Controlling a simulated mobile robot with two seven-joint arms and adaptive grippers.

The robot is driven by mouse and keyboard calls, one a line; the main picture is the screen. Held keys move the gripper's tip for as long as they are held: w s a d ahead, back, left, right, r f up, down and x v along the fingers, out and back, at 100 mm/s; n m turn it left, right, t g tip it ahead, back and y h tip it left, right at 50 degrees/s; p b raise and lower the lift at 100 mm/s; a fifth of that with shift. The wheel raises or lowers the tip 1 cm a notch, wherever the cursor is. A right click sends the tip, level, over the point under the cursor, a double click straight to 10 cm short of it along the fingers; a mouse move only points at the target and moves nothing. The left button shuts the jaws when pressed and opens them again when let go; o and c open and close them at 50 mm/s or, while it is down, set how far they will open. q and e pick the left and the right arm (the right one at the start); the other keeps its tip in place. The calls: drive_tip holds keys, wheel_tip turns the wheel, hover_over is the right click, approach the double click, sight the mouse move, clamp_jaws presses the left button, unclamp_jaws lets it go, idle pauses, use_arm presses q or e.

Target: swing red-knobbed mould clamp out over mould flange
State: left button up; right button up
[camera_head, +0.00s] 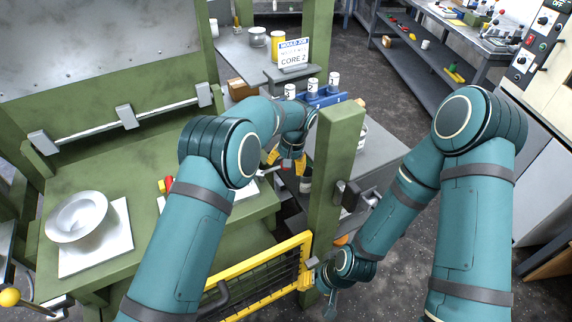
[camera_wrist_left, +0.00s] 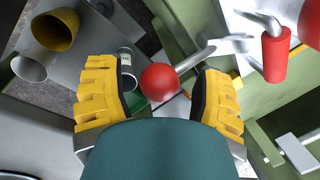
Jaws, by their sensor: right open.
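The red knob (camera_wrist_left: 160,82) of the mould clamp sits on a thin metal lever (camera_wrist_left: 195,58) in the left wrist view. It shows small and partly covered in the head view (camera_head: 285,168). My left gripper (camera_wrist_left: 160,100) has its yellow fingers apart, one on each side of the knob, with gaps beside it. In the head view, this gripper (camera_head: 286,162) is by the green press table's right edge. A pale metal plate (camera_wrist_left: 238,28), possibly the flange, lies beyond the lever. My right gripper (camera_head: 330,300) is open, low near the yellow gate, away from the clamp.
A green post (camera_head: 335,170) stands right of my left gripper. The yellow mesh gate (camera_head: 262,270) is in front. A red handle (camera_wrist_left: 275,58) is near the lever. Open floor (camera_head: 400,270) lies right.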

use_arm(q)
drive_tip(key=shift+r, duration=0.1)
wheel_tip(320, 180, up, 12)
drive_tip(key=s+d, duration=0.1)
drive_tip(key=d, duration=0.1)
idle(0.3)
use_arm(e)
drive_tip(key=shift+c, duration=0.4)
